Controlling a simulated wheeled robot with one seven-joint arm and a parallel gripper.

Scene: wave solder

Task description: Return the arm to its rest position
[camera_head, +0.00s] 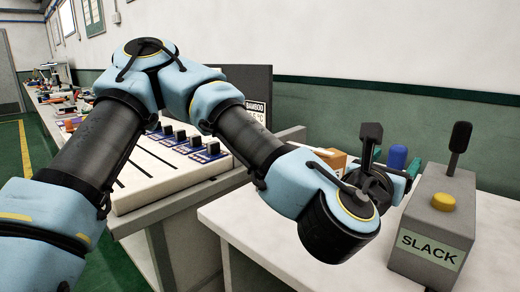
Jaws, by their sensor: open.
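My arm reaches from the lower left across the picture, bent at a high elbow, and its blue and black wrist hangs over a white table at the right. My gripper (388,176) is at the wrist's far side, mostly hidden behind it, dark with teal parts showing. It is open, and I see nothing held in it. It is left of a grey box marked SLACK (432,222), with a gap that I cannot judge well.
The SLACK box has a yellow button (443,202) and an upright black lever (460,145). A blue cylinder (397,157) and an orange box (331,158) stand behind my wrist. A white panel with several dark knobs (150,180) is behind my arm. The white table (490,235) is bare at right.

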